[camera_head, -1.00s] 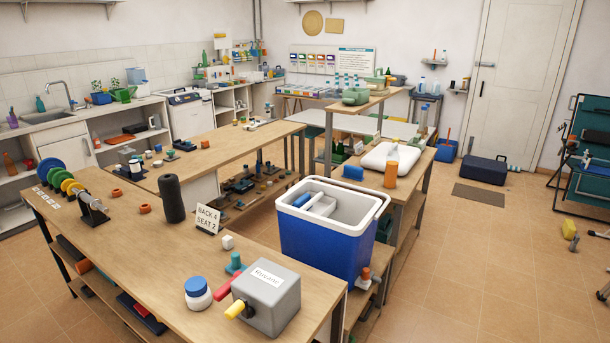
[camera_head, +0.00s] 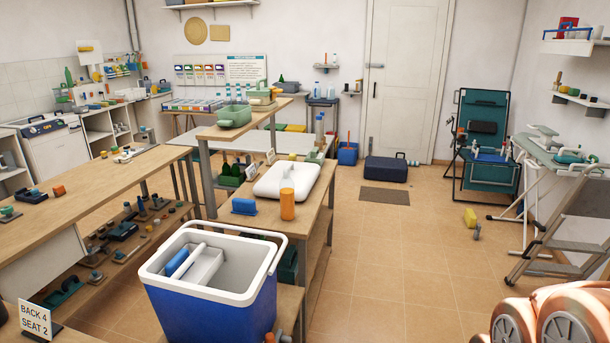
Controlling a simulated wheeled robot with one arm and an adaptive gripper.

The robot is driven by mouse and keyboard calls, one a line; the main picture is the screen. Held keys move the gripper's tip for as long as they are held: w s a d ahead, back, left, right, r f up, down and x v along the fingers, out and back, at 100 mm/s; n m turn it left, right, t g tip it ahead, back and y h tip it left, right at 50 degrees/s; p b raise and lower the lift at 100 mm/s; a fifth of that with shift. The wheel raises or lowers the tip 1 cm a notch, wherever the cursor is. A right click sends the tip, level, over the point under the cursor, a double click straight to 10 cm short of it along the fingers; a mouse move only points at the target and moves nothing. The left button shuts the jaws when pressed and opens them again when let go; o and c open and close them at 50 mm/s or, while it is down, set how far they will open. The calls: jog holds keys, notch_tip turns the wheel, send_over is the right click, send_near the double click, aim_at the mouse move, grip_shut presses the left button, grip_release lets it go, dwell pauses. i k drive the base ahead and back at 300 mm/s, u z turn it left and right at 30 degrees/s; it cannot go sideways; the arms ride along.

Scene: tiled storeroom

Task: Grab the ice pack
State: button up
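A blue cooler box (camera_head: 215,308) with a white rim and raised white handle stands open in the lower middle of the head view. Inside it, a flat blue piece (camera_head: 177,262) leans at the left beside a pale grey tray or divider (camera_head: 203,265). The blue piece may be the ice pack, but I cannot tell for certain. Another small blue block (camera_head: 244,206) stands on the wooden bench behind the cooler, left of an orange cylinder (camera_head: 287,204). The cooler's floor is partly hidden by its walls. My gripper is not in view.
A white rounded case (camera_head: 286,181) lies on the bench behind the cooler. The tiled floor (camera_head: 395,270) to the right is mostly open. A dark blue case (camera_head: 386,169), a mat (camera_head: 385,195), a yellow block (camera_head: 470,217) and a folding step ladder (camera_head: 570,235) stand or lie there.

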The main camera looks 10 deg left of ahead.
aim_at(240, 206)
jog(key=i, duration=3.35)
jog(key=u, duration=3.7)
